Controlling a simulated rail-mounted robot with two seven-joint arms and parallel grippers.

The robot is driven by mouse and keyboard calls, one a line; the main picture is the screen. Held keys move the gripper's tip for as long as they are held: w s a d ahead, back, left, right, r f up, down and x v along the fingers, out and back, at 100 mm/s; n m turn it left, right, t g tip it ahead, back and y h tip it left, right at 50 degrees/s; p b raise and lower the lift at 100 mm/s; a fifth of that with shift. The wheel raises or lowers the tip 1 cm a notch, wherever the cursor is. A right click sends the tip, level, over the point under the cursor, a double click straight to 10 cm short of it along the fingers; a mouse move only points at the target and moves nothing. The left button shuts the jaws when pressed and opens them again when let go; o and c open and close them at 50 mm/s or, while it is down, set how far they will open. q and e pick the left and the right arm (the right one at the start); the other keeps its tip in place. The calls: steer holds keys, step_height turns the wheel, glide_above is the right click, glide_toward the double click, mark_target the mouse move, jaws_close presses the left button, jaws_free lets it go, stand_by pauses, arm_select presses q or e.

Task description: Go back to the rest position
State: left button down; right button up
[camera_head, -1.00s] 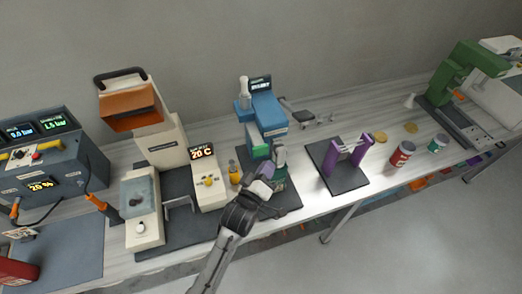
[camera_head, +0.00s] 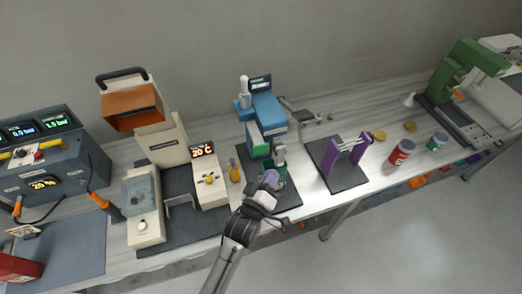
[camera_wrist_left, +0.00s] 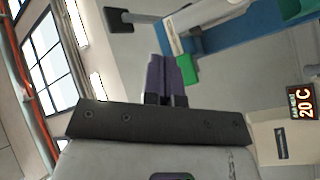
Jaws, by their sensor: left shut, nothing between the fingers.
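My left gripper (camera_head: 269,180) hangs over the front edge of the bench, in front of the blue bench machine (camera_head: 265,112). Its purple fingers are closed together with nothing between them. They also show in the left wrist view (camera_wrist_left: 166,78), pointing up in the picture, with the blue and green parts of the machine beyond them. A dark green part (camera_head: 279,154) of the machine stands just behind the fingertips, and I cannot tell the exact gap. My right gripper is not in view.
A purple stand (camera_head: 332,158) on a dark mat and a red jar (camera_head: 401,152) are to the right.

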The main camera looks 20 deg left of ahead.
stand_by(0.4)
arm_select(q)
steer(key=s+f+m+g, duration=0.5)
steer(key=m+g, duration=0.3)
steer(key=s+a+r+m+g+p, duration=0.1)
steer(key=s+p, duration=0.5)
steer(key=s, duration=0.6)
steer(key=s+a+r+m+g+p, duration=0.2)
steer(key=s+a+r+g+p, duration=0.2)
steer(key=s, duration=0.9)
steer(key=shift+s+a+g+p, duration=0.3)
steer(key=shift+a+g+p, duration=0.55)
steer(key=shift+a+g, duration=0.3)
